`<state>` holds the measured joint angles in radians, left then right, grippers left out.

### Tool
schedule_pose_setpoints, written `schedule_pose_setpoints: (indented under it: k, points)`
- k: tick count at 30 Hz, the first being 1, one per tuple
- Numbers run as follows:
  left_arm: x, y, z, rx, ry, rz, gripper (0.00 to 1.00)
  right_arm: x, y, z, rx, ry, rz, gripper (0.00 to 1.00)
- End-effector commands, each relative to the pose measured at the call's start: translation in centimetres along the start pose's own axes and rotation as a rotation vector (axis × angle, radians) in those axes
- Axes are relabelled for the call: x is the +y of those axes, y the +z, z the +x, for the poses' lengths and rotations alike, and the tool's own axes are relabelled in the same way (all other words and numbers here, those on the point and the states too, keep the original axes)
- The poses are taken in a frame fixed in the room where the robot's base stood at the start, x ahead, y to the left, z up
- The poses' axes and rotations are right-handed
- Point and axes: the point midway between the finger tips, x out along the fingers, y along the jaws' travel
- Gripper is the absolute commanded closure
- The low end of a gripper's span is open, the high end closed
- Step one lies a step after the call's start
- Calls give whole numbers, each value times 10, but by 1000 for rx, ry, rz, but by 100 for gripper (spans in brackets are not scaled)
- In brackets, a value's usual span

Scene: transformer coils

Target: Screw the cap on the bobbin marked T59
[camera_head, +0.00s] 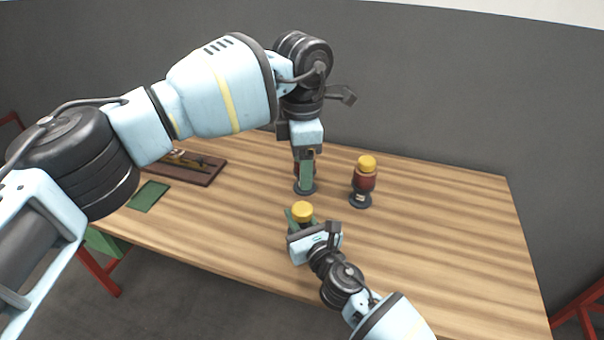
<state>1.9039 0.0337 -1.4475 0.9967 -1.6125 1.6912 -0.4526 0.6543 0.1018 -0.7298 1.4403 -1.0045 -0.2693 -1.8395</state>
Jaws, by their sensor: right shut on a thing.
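A bobbin (364,182) with a dark red winding, a yellow cap and a dark base stands upright right of centre; its label is too small to read. Another dark red bobbin on a dark base (306,189) stands to its left, mostly hidden behind my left gripper (306,174), which points down in front of it. Whether those jaws are open or touch it cannot be told. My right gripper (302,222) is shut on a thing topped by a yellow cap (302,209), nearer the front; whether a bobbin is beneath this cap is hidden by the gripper.
A dark brown tray (208,176) with tools lies at the back left of the wooden table (440,235). A flat green mat (148,196) lies near the left front edge. The right side of the table is clear.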

Motion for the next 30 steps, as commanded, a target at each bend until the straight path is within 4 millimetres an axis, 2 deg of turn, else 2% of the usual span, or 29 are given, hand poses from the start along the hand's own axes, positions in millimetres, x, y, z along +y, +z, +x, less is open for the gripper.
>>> schedule_pose_setpoints:
  k: [9,10,15,16,25,30]
  points:
    - [0,0,-2,1,0,0,34,0,-1,0,1,0,0,100]
    - [0,0,-2,1,0,0,34,0,-1,0,1,0,0,75]
    - [0,0,-2,1,0,0,34,0,-1,0,1,0,0,52]
    - [0,0,-2,1,0,0,34,0,-1,0,1,0,0,50]
    - [0,0,-4,0,2,0,34,0,0,-2,1,0,0,50]
    - [0,0,-14,-1,13,0,34,0,1,-21,0,0,-2,50]
